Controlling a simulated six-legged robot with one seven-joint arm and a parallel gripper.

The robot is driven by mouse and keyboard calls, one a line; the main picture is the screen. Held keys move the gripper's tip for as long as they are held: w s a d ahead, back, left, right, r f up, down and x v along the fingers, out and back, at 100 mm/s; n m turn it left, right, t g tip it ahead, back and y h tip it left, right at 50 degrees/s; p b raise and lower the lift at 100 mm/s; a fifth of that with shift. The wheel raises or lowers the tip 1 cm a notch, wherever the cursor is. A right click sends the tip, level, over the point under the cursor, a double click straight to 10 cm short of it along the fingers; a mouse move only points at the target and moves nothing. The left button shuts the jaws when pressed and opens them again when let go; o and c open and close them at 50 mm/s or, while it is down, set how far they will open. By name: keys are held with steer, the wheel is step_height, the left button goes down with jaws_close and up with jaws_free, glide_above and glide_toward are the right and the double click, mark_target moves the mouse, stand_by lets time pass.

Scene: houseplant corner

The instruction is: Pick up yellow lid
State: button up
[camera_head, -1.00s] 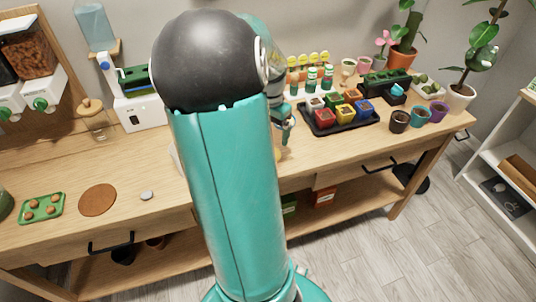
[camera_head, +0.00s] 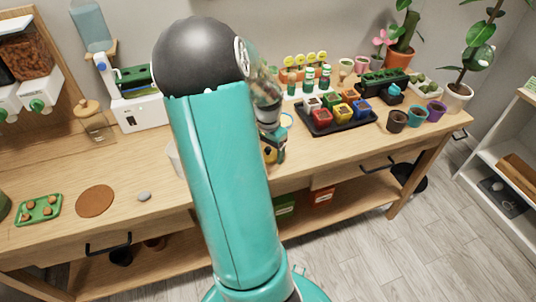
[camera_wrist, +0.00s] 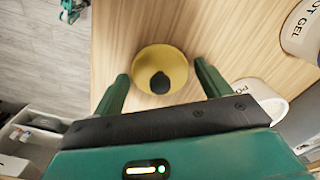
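The yellow lid (camera_wrist: 160,57) is a round disc with a dark knob in its middle, lying on the wooden tabletop in the wrist view. My gripper (camera_wrist: 161,70) is open, with one green finger on each side of the lid; neither finger visibly touches it. The height of the fingers above the lid is hard to tell. In the head view, my gripper (camera_head: 272,147) is low over the middle of the table, partly hidden by my arm. A small yellow-orange patch beside it may be the lid.
A white tub labelled "POT GEL" (camera_wrist: 303,32) and another white container (camera_wrist: 262,97) stand right of the lid in the wrist view. A black tray of coloured pots (camera_head: 343,128) stands to the right in the head view. The table edge is close to the lid's left.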

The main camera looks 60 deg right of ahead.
steer(key=c, duration=0.7)
steer(key=shift+r, duration=0.1)
